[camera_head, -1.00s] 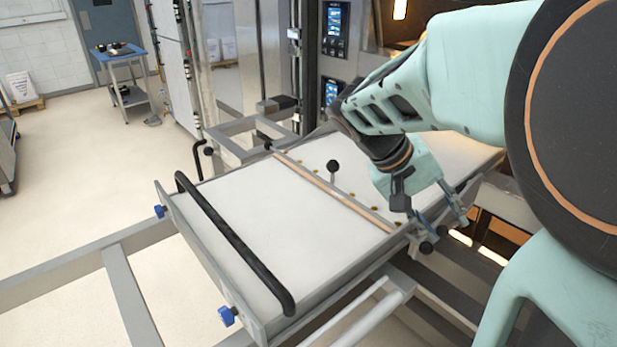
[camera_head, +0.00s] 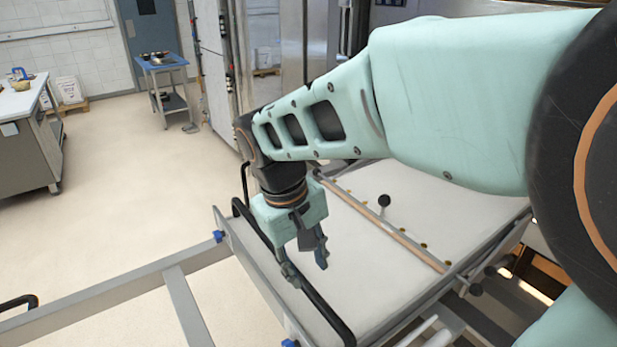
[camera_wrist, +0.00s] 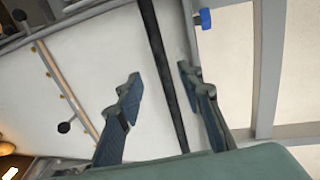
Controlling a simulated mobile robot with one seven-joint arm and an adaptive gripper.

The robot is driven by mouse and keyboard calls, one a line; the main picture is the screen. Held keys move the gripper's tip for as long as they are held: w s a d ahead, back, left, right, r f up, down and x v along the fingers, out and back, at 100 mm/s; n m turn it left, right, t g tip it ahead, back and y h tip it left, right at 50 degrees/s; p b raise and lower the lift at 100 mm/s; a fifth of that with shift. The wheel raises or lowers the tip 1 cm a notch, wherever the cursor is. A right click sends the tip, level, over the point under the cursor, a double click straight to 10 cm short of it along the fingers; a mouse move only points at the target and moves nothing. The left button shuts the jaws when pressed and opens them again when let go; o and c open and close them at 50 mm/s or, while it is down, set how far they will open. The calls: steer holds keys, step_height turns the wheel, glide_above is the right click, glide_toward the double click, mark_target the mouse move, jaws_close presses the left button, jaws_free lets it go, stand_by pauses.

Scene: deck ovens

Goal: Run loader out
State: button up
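The loader (camera_head: 395,285) is a flat, pale board in a grey metal frame, with a black handle bar (camera_head: 324,312) across its near left end. My gripper (camera_head: 306,265) points down over this end, at the handle bar. In the wrist view its two fingers (camera_wrist: 162,88) are spread, and the handle bar (camera_wrist: 163,65) runs through the gap between them. The fingers are not closed on the bar. How far they reach down beside it is unclear. My arm hides part of the loader's far side.
A wooden strip (camera_head: 400,235) with a black knob (camera_head: 384,201) crosses the loader. Grey frame rails (camera_head: 110,287) extend left of it. A blue trolley (camera_head: 163,63) and a workbench (camera_head: 28,140) stand further back. Open floor lies between.

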mark_target(315, 296)
steer(key=f+b, duration=0.2)
steer(key=f, duration=0.1)
steer(key=d+f+b, duration=0.1)
steer(key=f+b, duration=0.1)
steer(key=f, duration=0.1)
steer(key=w+f+b, duration=0.1)
steer(key=f+b, duration=0.1)
steer(key=f, duration=0.1)
steer(key=shift+d+f+b, duration=0.25)
steer(key=shift+f+b, duration=0.05)
steer(key=shift+b, duration=0.05)
steer(key=shift+c, duration=0.4)
jaws_close()
